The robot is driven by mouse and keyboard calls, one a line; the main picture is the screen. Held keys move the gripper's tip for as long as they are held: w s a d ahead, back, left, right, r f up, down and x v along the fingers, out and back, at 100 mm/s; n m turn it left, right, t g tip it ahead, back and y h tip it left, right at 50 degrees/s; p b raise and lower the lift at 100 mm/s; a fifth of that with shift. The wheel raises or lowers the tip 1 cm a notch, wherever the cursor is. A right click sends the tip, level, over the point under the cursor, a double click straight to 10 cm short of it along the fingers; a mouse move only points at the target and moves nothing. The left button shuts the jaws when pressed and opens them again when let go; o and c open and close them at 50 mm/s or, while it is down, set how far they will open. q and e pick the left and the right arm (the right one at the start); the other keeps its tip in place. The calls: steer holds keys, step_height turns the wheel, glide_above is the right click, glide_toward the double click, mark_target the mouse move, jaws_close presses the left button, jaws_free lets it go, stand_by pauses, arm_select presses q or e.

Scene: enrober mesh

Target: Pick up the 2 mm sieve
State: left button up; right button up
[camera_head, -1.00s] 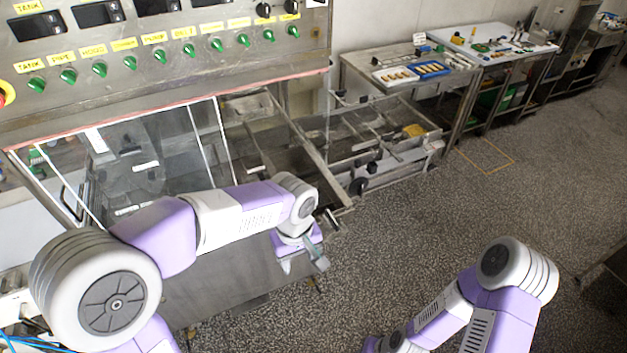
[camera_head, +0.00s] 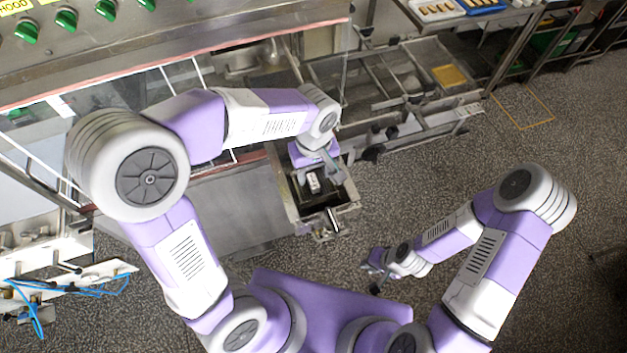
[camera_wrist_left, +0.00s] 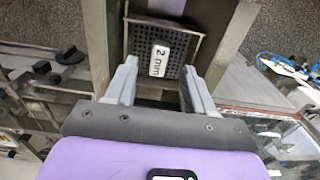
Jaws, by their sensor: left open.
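The 2 mm sieve (camera_wrist_left: 141,38) is a dark perforated plate with a thin metal rim and a white label reading "2 mm". It sits in a narrow steel frame. In the head view its white label (camera_head: 313,184) shows, partly beneath my left gripper (camera_head: 325,168). In the left wrist view my left gripper (camera_wrist_left: 159,72) is open and empty, its two fingers pointing at the sieve, one on each side of the label. The gap to the sieve is hard to judge. My right gripper (camera_head: 376,274) is small and low, away from the sieve; its jaws are unclear.
The steel frame (camera_head: 346,211) around the sieve has raised walls and a dark knob or handle at its front. A flat steel panel (camera_head: 235,205) lies to its left. A metal conveyor frame (camera_head: 415,90) stands behind to the right. Speckled floor (camera_head: 440,180) is open at right.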

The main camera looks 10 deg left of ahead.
mark_target(313, 180)
arm_select(q)
steer(key=f, duration=0.3)
steer(key=shift+w+a, duration=0.15)
steer(key=shift+w, duration=0.2)
steer(key=shift+s+f, duration=0.1)
steer(key=shift+f, duration=0.3)
jaws_close()
